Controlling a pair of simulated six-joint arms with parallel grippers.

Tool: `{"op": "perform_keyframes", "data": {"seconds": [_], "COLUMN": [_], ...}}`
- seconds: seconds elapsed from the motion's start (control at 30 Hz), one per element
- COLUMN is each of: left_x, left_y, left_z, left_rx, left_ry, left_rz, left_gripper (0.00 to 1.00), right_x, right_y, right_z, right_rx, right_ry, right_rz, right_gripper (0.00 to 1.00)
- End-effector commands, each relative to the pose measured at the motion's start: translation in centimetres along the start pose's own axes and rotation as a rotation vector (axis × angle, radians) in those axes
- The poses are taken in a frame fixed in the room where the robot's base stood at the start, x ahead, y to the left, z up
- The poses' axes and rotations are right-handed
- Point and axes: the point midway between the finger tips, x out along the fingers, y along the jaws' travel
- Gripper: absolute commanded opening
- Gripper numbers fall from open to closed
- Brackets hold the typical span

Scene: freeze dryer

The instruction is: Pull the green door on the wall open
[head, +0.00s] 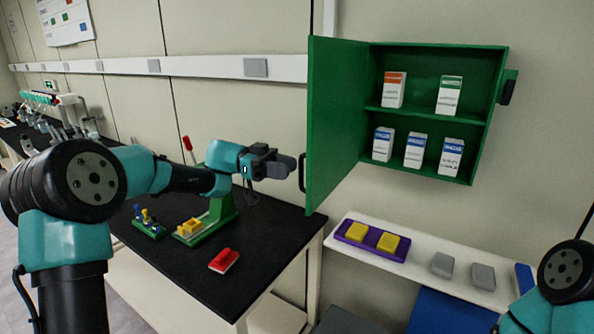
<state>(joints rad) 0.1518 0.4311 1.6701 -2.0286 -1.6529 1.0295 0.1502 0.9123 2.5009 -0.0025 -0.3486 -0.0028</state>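The green door (335,122) stands wide open at the left side of the green wall cabinet (488,50), swung out toward me. Its dark handle (302,172) is on the door's outer left side. My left gripper (290,166) is close to the handle, level with it. Whether it touches the handle, and whether its fingers are open or shut, I cannot tell. Inside the cabinet, several white boxes, one of them a box with an orange top (394,90), stand upright on two levels. My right arm shows only in the lower right corner; its gripper is out of view.
A black bench (190,275) below my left arm holds a green device (215,215), a red item (224,260) and small coloured parts. A white shelf (430,262) under the cabinet holds a purple tray (364,244) with yellow blocks and two grey blocks.

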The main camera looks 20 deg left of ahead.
Motion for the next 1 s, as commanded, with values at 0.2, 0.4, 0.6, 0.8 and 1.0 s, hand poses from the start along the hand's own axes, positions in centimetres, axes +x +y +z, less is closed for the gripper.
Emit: {"op": "perform_keyframes", "data": {"seconds": [0.2, 0.4, 0.6, 0.8, 1.0], "left_x": [-4.4, -8.3, -11.5, -12.9, -12.9], "left_y": [-0.1, -0.1, -0.1, 0.0, 0.0], "left_z": [0.1, 0.1, 0.0, 0.0, 0.0], "left_rx": [-0.001, -0.002, 0.000, -0.001, -0.002], "left_ry": [0.000, 0.000, 0.000, 0.000, 0.000], "left_rz": [-0.003, -0.002, -0.002, 0.001, 0.001], "left_gripper": [0.37, 0.37, 0.37, 0.37, 0.37], "right_x": [0.0, 0.0, 0.0, 0.0, 0.0], "right_y": [0.0, 0.0, 0.0, 0.0, 0.0], "right_z": [0.0, 0.0, 0.0, 0.0, 0.0], "right_rx": [0.000, 0.000, 0.000, 0.000, 0.000], "right_ry": [0.000, 0.000, 0.000, 0.000, 0.000], "right_rz": [0.000, 0.000, 0.000, 0.000, 0.000], "right_gripper": [0.43, 0.43, 0.43, 0.43, 0.43]}}
